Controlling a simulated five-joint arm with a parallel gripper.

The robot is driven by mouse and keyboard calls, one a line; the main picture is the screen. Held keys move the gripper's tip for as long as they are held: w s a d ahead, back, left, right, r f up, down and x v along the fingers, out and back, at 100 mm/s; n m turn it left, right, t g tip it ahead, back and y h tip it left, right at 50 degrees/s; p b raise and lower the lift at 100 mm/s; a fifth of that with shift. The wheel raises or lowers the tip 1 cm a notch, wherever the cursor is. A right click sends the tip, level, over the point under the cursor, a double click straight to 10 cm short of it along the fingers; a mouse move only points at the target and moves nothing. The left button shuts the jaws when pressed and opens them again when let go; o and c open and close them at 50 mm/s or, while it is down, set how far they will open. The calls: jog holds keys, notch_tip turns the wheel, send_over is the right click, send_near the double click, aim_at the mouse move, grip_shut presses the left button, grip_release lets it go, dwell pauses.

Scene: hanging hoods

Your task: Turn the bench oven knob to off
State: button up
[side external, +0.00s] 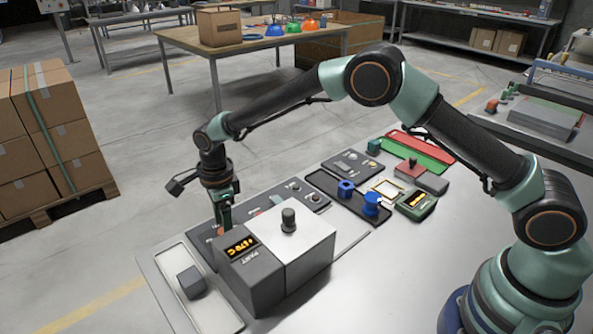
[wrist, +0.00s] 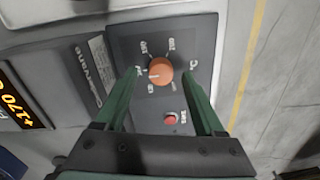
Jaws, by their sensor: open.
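An orange round knob (wrist: 160,71) sits on a dark panel (wrist: 121,42) with a ring of small white labels, too small to read for certain. A pale mark shows on the knob's left side. My gripper (wrist: 161,73) is open, with one green finger on each side of the knob and gaps visible between. In the side external view my gripper (side external: 223,218) points down at the panel behind the grey oven box (side external: 250,277), and the knob is mostly hidden there. The oven's display (side external: 241,246) glows orange and reads about +170 °C; it also shows in the wrist view (wrist: 18,100).
A red button (wrist: 171,118) sits just below the knob on the same panel. A silver block with a dark post (side external: 288,219) stands beside the gripper. A tray with blue parts (side external: 371,203) lies farther right. Bare bench is clear at the front right.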

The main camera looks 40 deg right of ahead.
jog(key=shift+f, duration=0.6)
grip_shut()
